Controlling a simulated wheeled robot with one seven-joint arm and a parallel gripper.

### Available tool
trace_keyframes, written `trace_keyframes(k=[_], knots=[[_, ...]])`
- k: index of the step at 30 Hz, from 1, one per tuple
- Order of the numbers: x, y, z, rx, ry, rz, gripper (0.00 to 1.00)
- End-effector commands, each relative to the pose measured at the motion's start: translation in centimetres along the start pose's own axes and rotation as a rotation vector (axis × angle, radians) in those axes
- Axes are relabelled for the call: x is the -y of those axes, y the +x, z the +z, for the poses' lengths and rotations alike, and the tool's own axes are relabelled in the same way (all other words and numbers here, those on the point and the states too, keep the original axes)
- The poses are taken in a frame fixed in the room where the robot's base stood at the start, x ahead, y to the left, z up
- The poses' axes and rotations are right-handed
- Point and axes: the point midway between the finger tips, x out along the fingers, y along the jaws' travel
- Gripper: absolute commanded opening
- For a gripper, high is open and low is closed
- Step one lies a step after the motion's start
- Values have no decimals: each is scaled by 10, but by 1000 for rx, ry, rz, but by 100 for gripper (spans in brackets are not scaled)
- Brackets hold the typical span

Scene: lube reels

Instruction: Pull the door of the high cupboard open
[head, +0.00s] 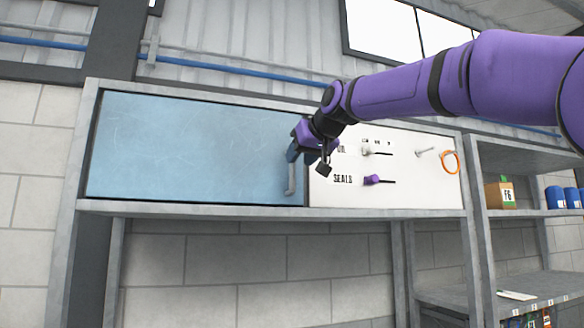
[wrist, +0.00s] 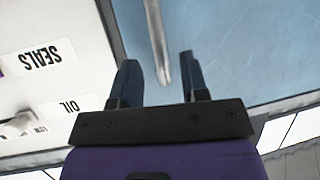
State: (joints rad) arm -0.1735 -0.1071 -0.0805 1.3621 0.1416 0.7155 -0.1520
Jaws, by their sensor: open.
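The high cupboard's blue door (head: 190,145) is shut in its grey frame. Its grey bar handle (head: 291,180) stands upright near the door's right edge. My gripper (head: 308,165) is at the upper part of the handle, in front of the door. In the wrist view, my gripper (wrist: 158,78) is open, and the handle (wrist: 157,45) runs into the space between its two fingers. I cannot tell whether a finger touches it. The blue door (wrist: 235,50) fills the right side there. In the head view my gripper hides the handle's top.
Right of the door is a white panel (head: 420,185) with OIL and SEALS labels, a purple slider knob (head: 371,180) and a grey one. An orange ring (head: 450,162) hangs there. Grey shelves (head: 530,213) stand at the right with a box and blue cans.

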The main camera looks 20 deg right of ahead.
Motion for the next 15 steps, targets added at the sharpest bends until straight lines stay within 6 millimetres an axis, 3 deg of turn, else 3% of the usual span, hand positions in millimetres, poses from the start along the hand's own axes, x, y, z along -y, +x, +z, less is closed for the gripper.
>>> trace_keyframes(k=[6,15], knots=[[0,33,0,1,0,0,41],[0,48,0,0,-1,0,41]])
